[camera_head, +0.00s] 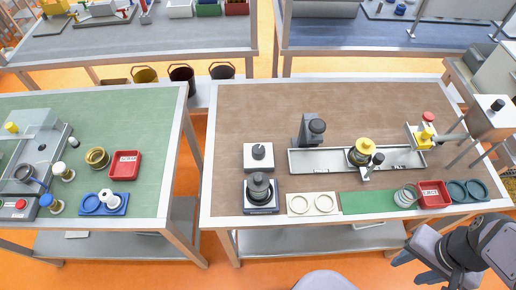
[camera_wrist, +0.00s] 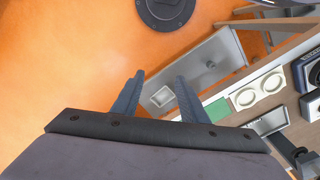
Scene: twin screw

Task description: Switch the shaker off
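No thing in view carries a label that I can read as the shaker. A squat black round device on a pale base (camera_head: 260,193) stands at the front left of the brown table; it may be the shaker, but I cannot tell. Behind it is a white box with a dark knob (camera_head: 258,153); the knob's setting is too small to read. My gripper (camera_head: 412,267) is at the lower right, in front of the table's front edge and well away from both. In the wrist view its two fingers (camera_wrist: 160,78) are apart with nothing between them.
On the brown table (camera_head: 350,97) a long metal tray (camera_head: 325,160) carries a yellow-topped part (camera_head: 365,145). Along the front edge lie a white two-ring plate (camera_head: 312,203), a green mat (camera_head: 365,203), a coil (camera_head: 406,196) and a red tray (camera_head: 433,195). The table's back is clear.

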